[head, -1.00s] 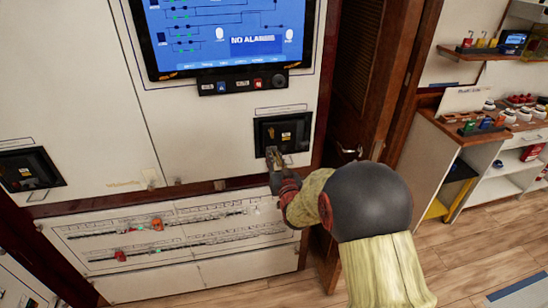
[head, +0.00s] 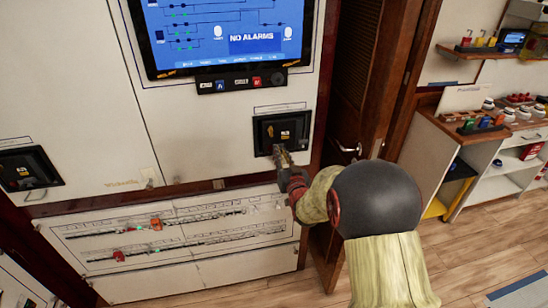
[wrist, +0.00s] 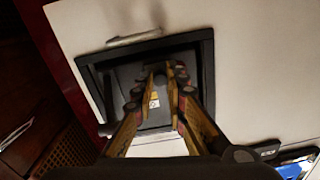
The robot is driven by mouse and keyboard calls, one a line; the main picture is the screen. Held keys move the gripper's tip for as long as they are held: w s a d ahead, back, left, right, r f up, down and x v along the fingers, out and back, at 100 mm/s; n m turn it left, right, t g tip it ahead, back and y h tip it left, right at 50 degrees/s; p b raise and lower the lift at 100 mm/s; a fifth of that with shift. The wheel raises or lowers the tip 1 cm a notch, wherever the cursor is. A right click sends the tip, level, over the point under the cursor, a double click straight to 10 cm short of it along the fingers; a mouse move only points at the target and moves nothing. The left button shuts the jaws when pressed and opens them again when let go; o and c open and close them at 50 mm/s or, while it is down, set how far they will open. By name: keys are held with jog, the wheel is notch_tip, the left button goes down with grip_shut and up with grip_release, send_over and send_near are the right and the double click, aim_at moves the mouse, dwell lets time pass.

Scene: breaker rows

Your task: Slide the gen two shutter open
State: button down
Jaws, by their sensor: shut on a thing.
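Two black-framed shutter units sit in the white panel in the head view. One is on the right (head: 293,122), and the other is at the far left (head: 20,160). I cannot read which is gen two. My gripper (head: 278,149) is at the lower edge of the right shutter. In the wrist view, the gripper (wrist: 164,70) reaches into the black frame (wrist: 207,75), in front of a dark plate with a small yellow-and-white label (wrist: 154,100). The fingers are close together on a small part of the shutter, which they mostly hide.
A screen (head: 225,35) reading "NO ALARMS" is above, with a button strip (head: 240,82) below it. A breaker row panel (head: 180,235) is below the shutters. A wooden door (head: 375,80) with a handle stands close on the right, beyond it shelves (head: 500,165).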

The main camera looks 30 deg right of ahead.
jog(key=shift+s+d, duration=0.2)
jog(key=shift+d, duration=0.65)
jog(key=c, duration=1.8)
grip_release()
jog(key=shift+d, duration=0.1)
jog(key=shift+o, duration=0.2)
jog(key=shift+s, duration=0.15)
jog(key=v, duration=1.1)
jog(key=shift+s+a, duration=0.2)
jog(key=shift+s, duration=0.15)
jog(key=shift+f, duration=0.1)
